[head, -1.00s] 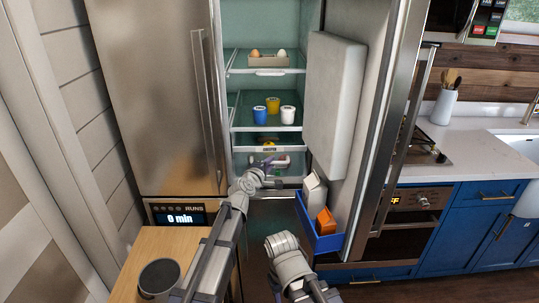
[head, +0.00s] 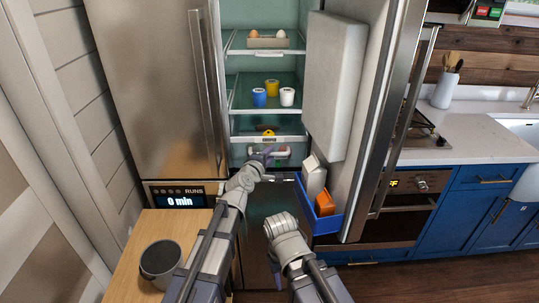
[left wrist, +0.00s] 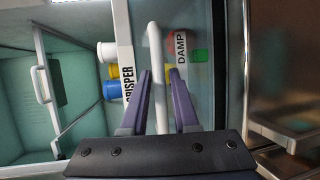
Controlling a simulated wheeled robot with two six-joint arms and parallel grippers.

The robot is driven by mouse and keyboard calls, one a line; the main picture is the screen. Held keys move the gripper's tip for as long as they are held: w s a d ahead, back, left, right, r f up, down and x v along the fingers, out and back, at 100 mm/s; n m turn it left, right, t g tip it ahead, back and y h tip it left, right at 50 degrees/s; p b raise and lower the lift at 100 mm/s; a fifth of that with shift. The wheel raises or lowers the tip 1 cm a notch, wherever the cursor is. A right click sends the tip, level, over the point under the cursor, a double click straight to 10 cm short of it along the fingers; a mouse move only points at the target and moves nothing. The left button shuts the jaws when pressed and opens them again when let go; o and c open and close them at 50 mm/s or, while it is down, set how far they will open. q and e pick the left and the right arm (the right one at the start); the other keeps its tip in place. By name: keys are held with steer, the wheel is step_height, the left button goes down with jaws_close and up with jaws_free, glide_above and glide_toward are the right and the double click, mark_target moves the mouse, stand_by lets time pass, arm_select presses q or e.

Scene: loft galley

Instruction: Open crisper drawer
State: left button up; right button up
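The crisper drawer (head: 284,153) is the clear bin low in the open fridge, under a white strip marked CRISPER (left wrist: 127,75). Its white bar handle (left wrist: 156,75) runs upright in the left wrist view, beside a DAMP label (left wrist: 181,47). Red and green items show through the drawer front. My left gripper (left wrist: 160,76) has its purple fingers apart, one on each side of the handle, with a visible gap on the right. It also shows at the drawer in the head view (head: 264,158).
The right fridge door (head: 337,85) stands open, with a blue bin (head: 327,224) of cartons near my right arm. Tubs (head: 272,88) and eggs sit on the shelves above. A wooden counter with a dark cup (head: 161,260) is at the lower left.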

arm_select(q)
steer(key=p+v, duration=0.1)
steer(key=v, duration=0.6)
steer(key=shift+s+a, duration=0.15)
steer(key=shift+s, duration=0.2)
steer(key=s+a+f+m+g+y, duration=0.2)
steer(key=s+a+f+m+g, duration=0.3)
steer(key=s+f+m+g, duration=0.45)
steer(key=s+a+f+m+g+y, duration=0.45)
steer(key=s+a+f, duration=0.35)
steer(key=s+a, duration=0.4)
steer(key=s+d+m+g, duration=0.1)
steer(key=s+d+m, duration=0.3)
steer(key=d, duration=0.8)
steer(key=shift+s+y, duration=0.45)
steer(key=shift+s, duration=0.6)
